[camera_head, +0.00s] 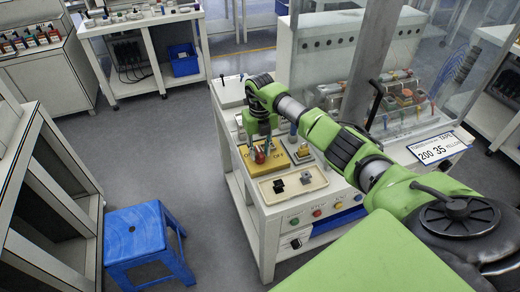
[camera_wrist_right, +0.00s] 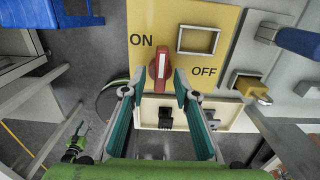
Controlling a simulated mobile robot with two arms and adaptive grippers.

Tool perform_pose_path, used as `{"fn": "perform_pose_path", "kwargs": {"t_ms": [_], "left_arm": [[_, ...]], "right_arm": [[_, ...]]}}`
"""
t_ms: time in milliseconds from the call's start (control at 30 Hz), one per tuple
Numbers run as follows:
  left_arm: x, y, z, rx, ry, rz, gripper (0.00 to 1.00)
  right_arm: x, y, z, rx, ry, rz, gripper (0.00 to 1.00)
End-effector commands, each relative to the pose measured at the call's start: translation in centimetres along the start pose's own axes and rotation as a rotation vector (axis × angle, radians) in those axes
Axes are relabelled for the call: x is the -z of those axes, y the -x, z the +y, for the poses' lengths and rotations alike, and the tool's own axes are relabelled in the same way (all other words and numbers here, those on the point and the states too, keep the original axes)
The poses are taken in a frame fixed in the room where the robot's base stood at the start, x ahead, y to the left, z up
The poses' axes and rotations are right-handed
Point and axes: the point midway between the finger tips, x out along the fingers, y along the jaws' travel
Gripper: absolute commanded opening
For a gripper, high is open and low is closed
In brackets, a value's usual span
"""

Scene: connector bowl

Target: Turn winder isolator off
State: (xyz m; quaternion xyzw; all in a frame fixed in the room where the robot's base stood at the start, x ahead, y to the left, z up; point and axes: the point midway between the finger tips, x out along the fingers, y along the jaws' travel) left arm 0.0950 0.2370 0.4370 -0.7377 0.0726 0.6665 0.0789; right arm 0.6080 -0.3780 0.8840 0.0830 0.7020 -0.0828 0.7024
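The winder isolator is a red rotary handle (camera_wrist_right: 160,65) on a yellow plate (camera_wrist_right: 140,20) marked ON at left and OFF at right. In the right wrist view the handle stands nearly upright, tilted slightly, between the two words. My right gripper (camera_wrist_right: 159,82) is open, with its teal fingers either side of the handle's lower end. Contact with the handle cannot be told. In the head view the right gripper (camera_head: 262,151) is over the left part of the yellow plate (camera_head: 285,164), partly hiding the red handle. My left gripper is not seen clearly.
The plate has a square frame (camera_wrist_right: 198,40) right of the handle. A beige tray (camera_head: 312,182) with small switches is in front, and a yellow-topped connector (camera_head: 302,151) sits to the right. A blue stool (camera_head: 140,233) stands on the floor at left; the central aisle is clear.

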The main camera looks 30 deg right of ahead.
Motion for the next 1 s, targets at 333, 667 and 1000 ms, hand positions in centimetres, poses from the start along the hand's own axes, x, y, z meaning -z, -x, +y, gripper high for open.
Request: {"fn": "perform_pose_path", "kwargs": {"t_ms": [333, 667, 1000], "left_arm": [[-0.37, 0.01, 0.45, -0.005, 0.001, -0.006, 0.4], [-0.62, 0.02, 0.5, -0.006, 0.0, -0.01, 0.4], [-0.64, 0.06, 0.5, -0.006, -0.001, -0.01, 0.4]], "right_arm": [[0.01, -0.28, -0.03, 0.001, -0.001, 0.0, 0.17], [0.01, -0.23, -0.04, 0.001, -0.005, 0.0, 0.0], [0.0, -0.17, -0.08, 0.002, -0.126, 0.0, 0.0]]}}
